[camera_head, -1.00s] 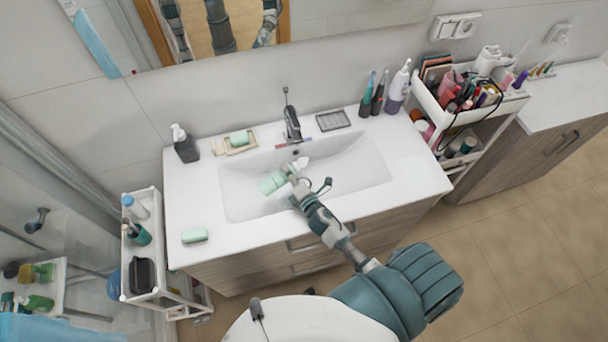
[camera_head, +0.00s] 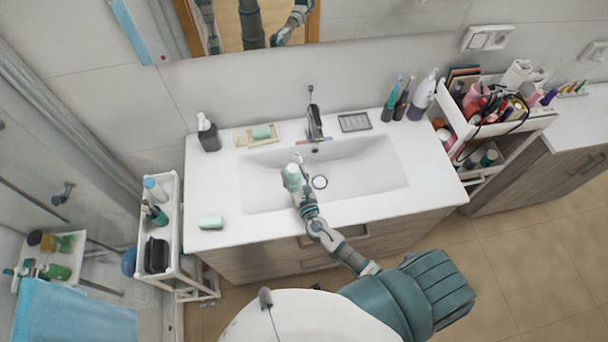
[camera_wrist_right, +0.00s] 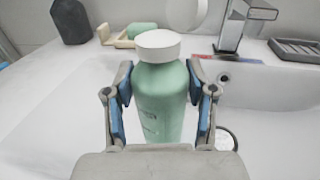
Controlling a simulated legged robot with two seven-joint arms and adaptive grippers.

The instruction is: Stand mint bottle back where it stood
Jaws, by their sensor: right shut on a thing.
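The mint bottle (camera_head: 292,174) with a white cap is held over the sink basin by my right gripper (camera_head: 297,184). In the right wrist view the bottle (camera_wrist_right: 162,100) stands upright between the two blue-padded fingers of my right gripper (camera_wrist_right: 160,92), which are shut on its sides. Its lower end is hidden behind the gripper body. My left gripper is not in view.
The white sink basin (camera_head: 365,167) has a faucet (camera_head: 314,118) behind it. A white cart (camera_head: 172,213) stands left, and a loaded cosmetics cart (camera_head: 462,125) stands right.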

